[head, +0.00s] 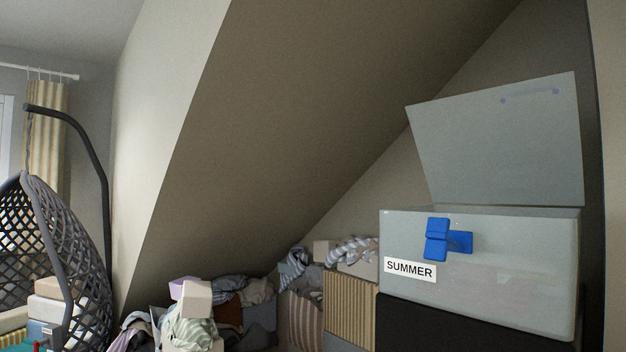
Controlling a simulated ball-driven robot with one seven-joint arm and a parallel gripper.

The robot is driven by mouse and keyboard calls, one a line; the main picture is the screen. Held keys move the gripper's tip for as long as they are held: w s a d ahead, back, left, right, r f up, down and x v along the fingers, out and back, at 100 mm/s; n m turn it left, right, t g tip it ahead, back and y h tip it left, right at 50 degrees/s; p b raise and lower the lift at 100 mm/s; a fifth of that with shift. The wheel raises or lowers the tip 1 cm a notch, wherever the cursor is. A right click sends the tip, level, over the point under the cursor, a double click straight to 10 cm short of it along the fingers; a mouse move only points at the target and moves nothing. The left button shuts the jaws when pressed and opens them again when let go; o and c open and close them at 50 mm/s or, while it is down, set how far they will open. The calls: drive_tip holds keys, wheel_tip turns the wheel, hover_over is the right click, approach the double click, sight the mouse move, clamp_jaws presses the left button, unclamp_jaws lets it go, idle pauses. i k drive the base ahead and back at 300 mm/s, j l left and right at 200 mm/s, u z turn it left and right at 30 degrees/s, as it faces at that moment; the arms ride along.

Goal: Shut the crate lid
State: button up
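A pale grey crate (500,270) with a white label reading SUMMER (410,270) stands at the right in the head view. Its lid (500,145) is open, standing up from the back edge and leaning against nothing I can make out. A faint bluish bar (530,95) shows near the lid's top edge. A blue blocky piece, seemingly a latch (437,240), is on the crate's front face. The crate's inside is hidden by its front wall. My gripper is not in view.
The crate sits on a dark block (450,325) under a sloping ceiling (310,110). Piled clothes and boxes (250,305) lie left of it, with a striped box (350,308) close by. A hanging wicker chair (60,240) stands at far left.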

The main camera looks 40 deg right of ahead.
sight(554, 87)
drive_tip(key=i+j, duration=0.1)
drive_tip(key=i, duration=0.7)
drive_tip(key=i+j, duration=0.15)
drive_tip(key=i, duration=0.7)
drive_tip(key=i+z, duration=0.4)
drive_tip(key=i+j+z, duration=0.15)
drive_tip(key=z, duration=0.25)
drive_tip(key=i+j+z, duration=0.25)
drive_tip(key=z, duration=0.15)
drive_tip(key=i+j+z, duration=0.2)
drive_tip(key=j+z, duration=0.2)
drive_tip(key=l, duration=0.1)
